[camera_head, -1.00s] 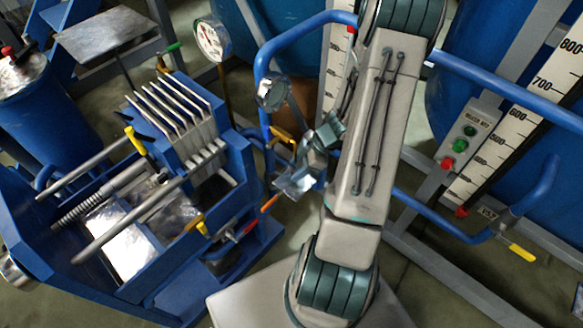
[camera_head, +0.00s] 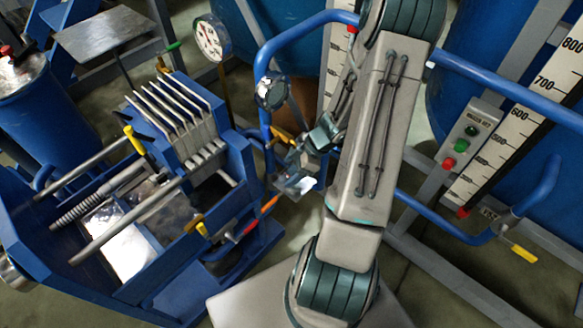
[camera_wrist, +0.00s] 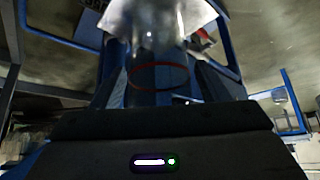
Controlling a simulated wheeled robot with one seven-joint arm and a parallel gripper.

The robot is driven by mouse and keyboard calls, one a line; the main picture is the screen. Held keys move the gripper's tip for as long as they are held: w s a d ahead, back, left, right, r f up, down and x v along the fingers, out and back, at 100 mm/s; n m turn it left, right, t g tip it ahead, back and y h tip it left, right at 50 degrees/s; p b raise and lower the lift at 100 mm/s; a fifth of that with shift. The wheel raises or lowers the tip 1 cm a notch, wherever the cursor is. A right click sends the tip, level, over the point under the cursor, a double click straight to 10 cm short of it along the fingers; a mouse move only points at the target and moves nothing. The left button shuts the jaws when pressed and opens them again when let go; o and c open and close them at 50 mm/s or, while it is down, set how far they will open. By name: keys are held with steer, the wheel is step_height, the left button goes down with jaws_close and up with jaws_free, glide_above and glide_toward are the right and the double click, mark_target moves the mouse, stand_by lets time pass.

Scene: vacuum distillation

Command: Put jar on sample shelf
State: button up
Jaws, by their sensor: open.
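A clear glass jar-like vessel (camera_head: 294,186) shows small at my gripper, left of my forearm in the head view. In the wrist view, a see-through cylinder with a thin red ring (camera_wrist: 159,92) stands upright in the picture, directly ahead of my gripper's dark body. My gripper (camera_head: 290,162) is open and partly hidden by my wrist parts; its fingertips cannot be made out clearly. I cannot tell whether they touch the glass. No sample shelf can be surely identified.
A blue filter press (camera_head: 235,175) with several plates stands close on the left. A round gauge (camera_head: 208,39) is behind it. A blue tubular rail (camera_head: 262,75) curves near my wrist. A control box (camera_head: 467,134) and scale (camera_head: 510,125) are at right. A metal-topped stand (camera_head: 105,32) is at upper left.

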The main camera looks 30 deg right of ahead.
steer(key=p+v, duration=0.3)
steer(key=v, duration=0.9)
steer(key=shift+r, duration=0.15)
